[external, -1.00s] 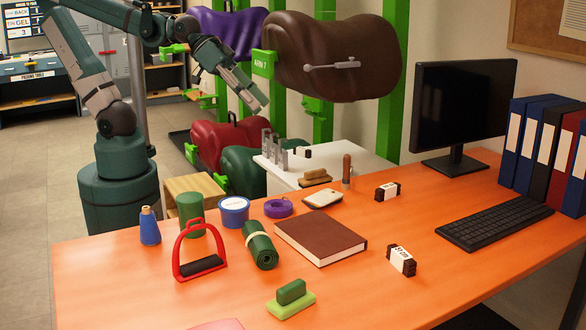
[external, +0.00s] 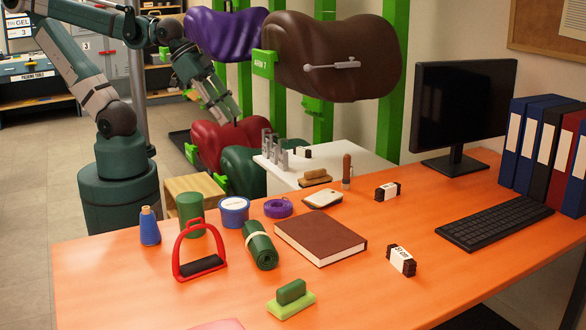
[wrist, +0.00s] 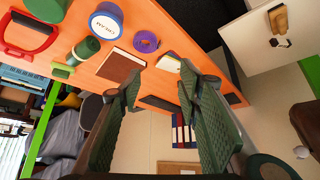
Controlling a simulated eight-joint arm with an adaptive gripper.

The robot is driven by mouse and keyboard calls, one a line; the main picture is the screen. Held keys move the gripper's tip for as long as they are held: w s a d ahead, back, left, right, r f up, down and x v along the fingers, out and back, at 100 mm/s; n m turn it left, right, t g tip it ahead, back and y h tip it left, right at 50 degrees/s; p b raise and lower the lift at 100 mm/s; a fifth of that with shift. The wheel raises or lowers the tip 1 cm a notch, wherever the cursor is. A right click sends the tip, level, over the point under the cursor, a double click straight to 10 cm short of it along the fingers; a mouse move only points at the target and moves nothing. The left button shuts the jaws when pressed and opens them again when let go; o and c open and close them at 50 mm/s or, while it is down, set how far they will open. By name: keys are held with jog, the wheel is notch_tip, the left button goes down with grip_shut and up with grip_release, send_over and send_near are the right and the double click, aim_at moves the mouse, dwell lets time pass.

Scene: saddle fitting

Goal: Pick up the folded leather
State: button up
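Two dark brown folded leathers with white paper bands lie on the orange desk. One folded leather (external: 387,191) is near the back, in front of the monitor. The other folded leather (external: 402,261) is closer to the front, right of the brown book, and its band carries printing. I cannot make out either one in the wrist view. My gripper (external: 229,112) hangs in the air beyond the desk's far left edge, in front of the red saddle, well away from both. In the wrist view my gripper (wrist: 158,92) has its green fingers spread, with nothing between them.
On the desk (external: 345,290) are a brown book (external: 320,238), green roll (external: 260,246), red stirrup (external: 200,262), brush (external: 292,298), keyboard (external: 495,222) and monitor (external: 465,105). A white side table (external: 350,165) with metal posts stands behind. Saddles hang on green racks.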

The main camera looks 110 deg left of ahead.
jog(key=shift+w, duration=0.15)
